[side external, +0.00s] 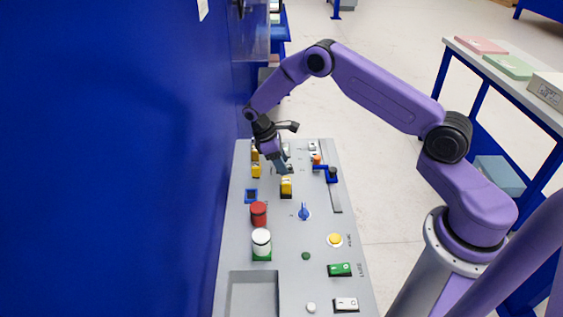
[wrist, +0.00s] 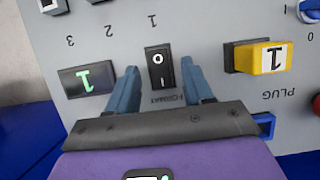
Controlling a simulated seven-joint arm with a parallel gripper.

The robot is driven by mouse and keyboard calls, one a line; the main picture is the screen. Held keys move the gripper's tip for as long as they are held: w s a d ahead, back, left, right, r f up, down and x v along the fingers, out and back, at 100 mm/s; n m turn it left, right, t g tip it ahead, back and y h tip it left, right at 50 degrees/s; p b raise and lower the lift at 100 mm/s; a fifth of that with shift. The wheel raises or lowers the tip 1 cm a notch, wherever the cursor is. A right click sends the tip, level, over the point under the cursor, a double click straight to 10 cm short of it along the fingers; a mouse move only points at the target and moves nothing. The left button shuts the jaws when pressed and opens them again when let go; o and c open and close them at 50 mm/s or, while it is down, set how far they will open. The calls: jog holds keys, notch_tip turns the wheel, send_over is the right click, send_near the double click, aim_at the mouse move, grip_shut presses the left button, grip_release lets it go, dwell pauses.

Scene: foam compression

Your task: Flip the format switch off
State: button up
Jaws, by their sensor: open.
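The format switch (wrist: 158,62) is a small black rocker with white I and O marks in the wrist view, beside the printed word FORMAT. I cannot tell which end is pressed in. My gripper (wrist: 161,72) is open and empty, with one blue-grey finger on each side of the switch. I cannot tell how high the tips are above the panel. In the side external view my gripper (side external: 284,169) points down at the far part of the grey panel (side external: 230,255), and the arm hides the switch there.
In the wrist view a black block with a lit green 1 (wrist: 87,78) is left of the fingers. A yellow plug (wrist: 263,58) is to the right. Red (side external: 258,213) and white (side external: 261,240) knobs stand nearer on the panel. A blue wall (side external: 110,160) runs along the left.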

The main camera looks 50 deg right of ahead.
jog(key=shift+f, duration=0.1)
grip_shut()
jog(key=shift+s+d+t+y, duration=0.15)
jog(key=shift+s+t+y, duration=0.05)
jog(key=shift+t+y, duration=0.45)
jog(key=shift+s+d+t+y, duration=0.1)
jog(key=shift+s+t+y, duration=0.05)
jog(key=shift+t+y, duration=0.5)
grip_release()
notch_tip(320, 180, up, 18)
jog(key=shift+w+a+f, duration=0.2)
jog(key=shift+w+a, duration=0.15)
jog(key=shift+w, duration=0.05)
